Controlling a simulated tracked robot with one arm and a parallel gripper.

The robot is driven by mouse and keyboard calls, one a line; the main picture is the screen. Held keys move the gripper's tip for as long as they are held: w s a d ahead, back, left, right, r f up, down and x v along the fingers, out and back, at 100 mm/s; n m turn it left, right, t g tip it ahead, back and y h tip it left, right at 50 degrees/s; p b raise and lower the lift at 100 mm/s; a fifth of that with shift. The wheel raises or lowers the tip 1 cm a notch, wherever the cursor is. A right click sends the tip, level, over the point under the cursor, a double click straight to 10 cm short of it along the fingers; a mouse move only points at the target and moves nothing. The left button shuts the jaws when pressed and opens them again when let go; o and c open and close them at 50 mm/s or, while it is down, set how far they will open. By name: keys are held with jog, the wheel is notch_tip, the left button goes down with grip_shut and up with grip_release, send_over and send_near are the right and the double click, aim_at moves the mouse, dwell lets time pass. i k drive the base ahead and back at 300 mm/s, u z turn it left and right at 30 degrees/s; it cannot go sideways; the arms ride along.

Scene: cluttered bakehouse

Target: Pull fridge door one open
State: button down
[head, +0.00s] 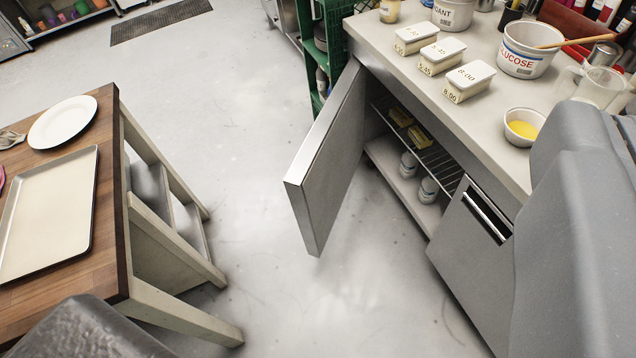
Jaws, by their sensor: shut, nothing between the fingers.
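A steel fridge door (335,165) on the under-counter fridge stands wide open, swung out over the floor at the middle of the head view. Its near edge and inner side show; no handle shows on it from here. Inside the opening is a wire shelf (440,160) with yellow blocks (410,125), and white jars (408,164) stand below. A second steel door (465,265), with a dark recessed handle, is shut on the right. The fingers of my gripper do not show. Grey parts of my own body fill the right edge and the lower left corner.
The counter (480,120) above holds lidded tubs (470,80), a glucose tub (523,58) and a bowl (523,126). At left a wooden table (105,190) carries a tray (50,225) and a plate (62,122). Floor (240,130) between table and door is clear.

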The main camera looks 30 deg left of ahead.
aim_at(317, 182)
jog(key=z, duration=0.05)
jog(key=i, duration=1)
jog(key=u, duration=0.05)
